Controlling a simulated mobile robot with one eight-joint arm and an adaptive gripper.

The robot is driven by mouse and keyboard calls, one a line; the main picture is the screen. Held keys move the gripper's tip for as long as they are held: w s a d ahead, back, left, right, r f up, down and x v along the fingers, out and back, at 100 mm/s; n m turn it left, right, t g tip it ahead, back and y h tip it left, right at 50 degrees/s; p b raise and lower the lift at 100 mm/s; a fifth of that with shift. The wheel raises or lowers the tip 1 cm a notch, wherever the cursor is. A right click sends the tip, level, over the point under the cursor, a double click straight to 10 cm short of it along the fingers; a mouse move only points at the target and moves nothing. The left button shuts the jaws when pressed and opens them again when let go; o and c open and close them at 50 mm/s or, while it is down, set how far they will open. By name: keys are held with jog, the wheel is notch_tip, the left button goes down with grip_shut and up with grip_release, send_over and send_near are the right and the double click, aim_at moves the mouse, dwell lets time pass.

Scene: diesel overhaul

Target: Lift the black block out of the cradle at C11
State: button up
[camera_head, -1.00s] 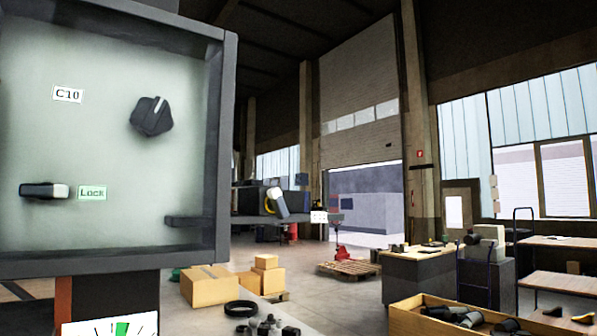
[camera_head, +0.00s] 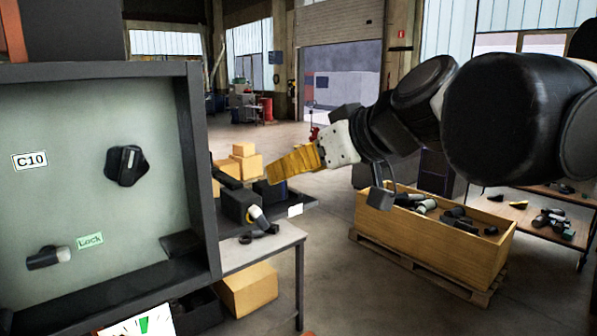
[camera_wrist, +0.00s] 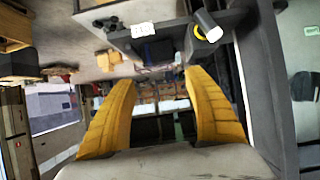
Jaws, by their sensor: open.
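My gripper (camera_head: 272,172) has yellow fingers and is open, reaching left over the shelf beside the C10 box. In the wrist view the fingers of my gripper (camera_wrist: 147,80) stand wide apart with nothing held between them. A dark block (camera_head: 272,196) lies just below the fingertips, close to a small white label (camera_head: 295,210). The label also shows in the wrist view (camera_wrist: 143,30), its text too small to read. I cannot tell for sure that this is the black block, and the cradle's outline is unclear.
A dark housing (camera_head: 238,206) with a white-ended lever (camera_head: 258,218) stands left of the block. The C10 box (camera_head: 205,170) with its knob and lock lever fills the left. A wooden crate (camera_head: 440,250) of parts stands right. Cardboard boxes (camera_head: 245,162) lie behind.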

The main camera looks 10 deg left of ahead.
aim_at(270, 191)
jog(key=x, duration=0.3)
jog(key=p+x, duration=0.1)
jog(key=x, duration=0.6)
jog(key=shift+d+f, duration=0.1)
jog(key=shift+f, duration=0.25)
jog(key=shift+s+d, duration=0.1)
jog(key=shift+s, duration=0.1)
jog(key=shift+r, duration=0.1)
jog(key=c, duration=0.9)
